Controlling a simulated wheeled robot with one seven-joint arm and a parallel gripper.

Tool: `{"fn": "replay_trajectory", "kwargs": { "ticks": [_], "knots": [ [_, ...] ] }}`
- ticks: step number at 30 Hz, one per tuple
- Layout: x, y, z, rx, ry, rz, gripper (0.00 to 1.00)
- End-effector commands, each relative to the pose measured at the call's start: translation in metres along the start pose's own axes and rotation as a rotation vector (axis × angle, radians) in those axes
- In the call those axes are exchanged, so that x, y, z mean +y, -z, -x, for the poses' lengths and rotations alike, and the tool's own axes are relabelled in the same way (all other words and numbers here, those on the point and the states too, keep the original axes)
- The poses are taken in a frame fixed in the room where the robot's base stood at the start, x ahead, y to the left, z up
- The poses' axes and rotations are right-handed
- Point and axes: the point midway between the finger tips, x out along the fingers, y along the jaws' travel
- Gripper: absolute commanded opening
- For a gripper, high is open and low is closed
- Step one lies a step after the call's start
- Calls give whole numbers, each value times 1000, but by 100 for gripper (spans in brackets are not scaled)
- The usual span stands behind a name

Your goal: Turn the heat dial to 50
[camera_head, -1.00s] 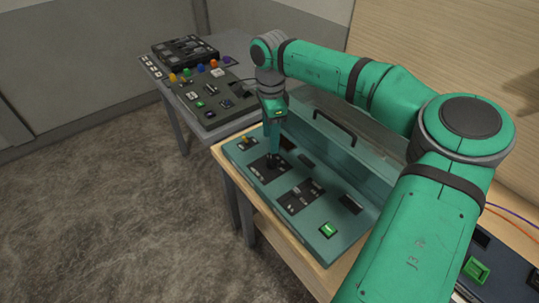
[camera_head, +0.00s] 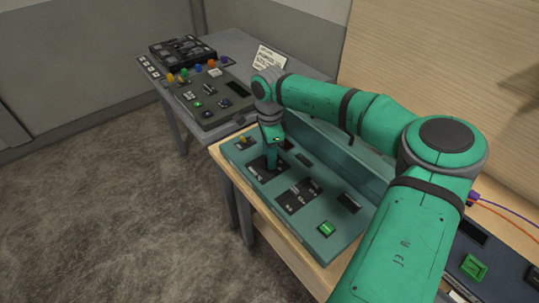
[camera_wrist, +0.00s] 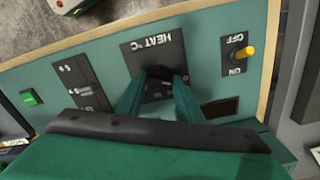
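The heat dial (camera_wrist: 159,73) is a dark knob on a black plate marked "HEAT °C" on the teal console (camera_head: 318,242). Its lettering appears upside down in the wrist view. My gripper (camera_wrist: 160,80) points down at the dial, with one teal finger on each side of it. The fingers are apart with the dial between them; whether both press on it is unclear. In the head view my gripper (camera_head: 271,168) reaches down to the dial plate and hides the knob. The dial's pointer and most scale numbers are hidden or too small to read.
A yellow-tipped ON/OFF toggle (camera_wrist: 244,53) is beside the heat plate. A slider plate (camera_head: 298,195) and a lit green button (camera_head: 327,229) are on the same console. A handle stands behind my arm. Another console (camera_head: 207,100) stands on the grey table at the back.

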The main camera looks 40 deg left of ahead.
Motion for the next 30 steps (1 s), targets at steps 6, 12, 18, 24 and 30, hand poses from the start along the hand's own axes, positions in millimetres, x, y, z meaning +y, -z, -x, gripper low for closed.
{"fn": "replay_trajectory", "kwargs": {
  "ticks": [6,12,18,24,30],
  "knots": [
    [0,1,0,0,1,-3,7],
    [0,2,0,0,1,-29,7],
    [0,2,1,1,2,-121,7],
    [0,2,1,2,3,-282,7],
    [0,3,1,1,4,-473,7]
  ]
}}
